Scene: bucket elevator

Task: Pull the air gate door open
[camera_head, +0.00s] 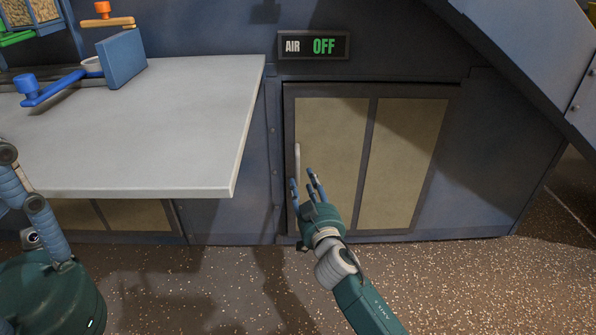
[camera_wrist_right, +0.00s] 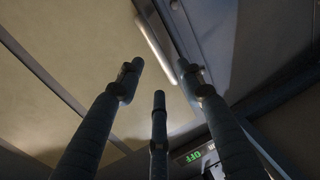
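The air gate door (camera_head: 343,124) is a dark-framed panel with two tan panes under the sign, and it appears shut. Its pale upright bar handle (camera_head: 297,163) is on the door's left side. My right gripper (camera_head: 304,182) is in front of the door at the handle's lower end, with its fingers spread. In the right wrist view, the handle (camera_wrist_right: 154,37) shows beyond the open fingers (camera_wrist_right: 158,78) of my right gripper, with nothing held between them. Whether any finger touches the handle is unclear. My left gripper is not in view.
A sign (camera_head: 313,46) reading "AIR OFF" is above the door. A grey worktop (camera_head: 170,130) juts out left of the door, with a blue lever (camera_head: 55,88) on it. A sloping blue chute (camera_head: 530,60) is at upper right. The speckled floor (camera_head: 470,285) before the door is clear.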

